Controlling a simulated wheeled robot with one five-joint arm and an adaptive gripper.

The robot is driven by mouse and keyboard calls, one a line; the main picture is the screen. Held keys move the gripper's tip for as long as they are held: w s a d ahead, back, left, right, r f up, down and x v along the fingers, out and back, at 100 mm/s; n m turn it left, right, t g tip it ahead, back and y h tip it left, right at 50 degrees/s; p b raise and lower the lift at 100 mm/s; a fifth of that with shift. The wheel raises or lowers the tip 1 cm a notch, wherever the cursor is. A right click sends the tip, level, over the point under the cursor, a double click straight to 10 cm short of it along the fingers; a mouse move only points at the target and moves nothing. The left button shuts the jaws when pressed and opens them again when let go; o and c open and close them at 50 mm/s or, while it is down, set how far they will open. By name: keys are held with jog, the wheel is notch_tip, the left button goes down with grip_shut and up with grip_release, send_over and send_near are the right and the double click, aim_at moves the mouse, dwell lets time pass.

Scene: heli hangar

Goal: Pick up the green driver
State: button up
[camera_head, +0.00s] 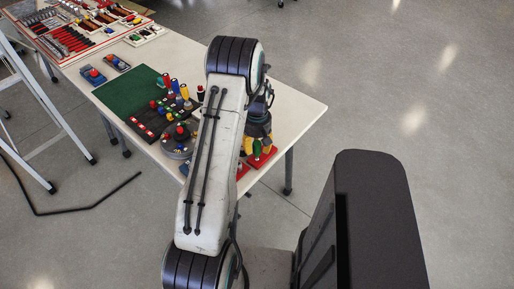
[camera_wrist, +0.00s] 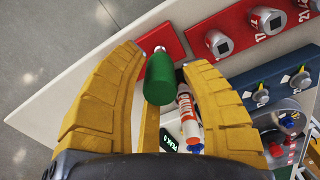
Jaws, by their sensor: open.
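The green driver (camera_wrist: 159,79) shows its rounded green handle between my gripper's two yellow fingers in the wrist view. A short bit of metal shows at its far end, over a red block (camera_wrist: 170,36). My gripper (camera_wrist: 166,62) is open, with one finger on each side of the handle. The gap to the right finger is visible, and I cannot tell whether the left finger touches it. In the head view my gripper (camera_head: 257,148) is at the table's near right corner, partly hidden by my arm.
A white and red tube (camera_wrist: 188,118) lies close beside the right finger. A red rail with sockets (camera_wrist: 240,32) and a blue block (camera_wrist: 275,83) stand to the right. The white table (camera_head: 185,60) also holds a green mat (camera_head: 128,90) and several tools. Open floor lies right of it.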

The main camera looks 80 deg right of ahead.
jog(key=shift+f, duration=1.15)
grip_shut()
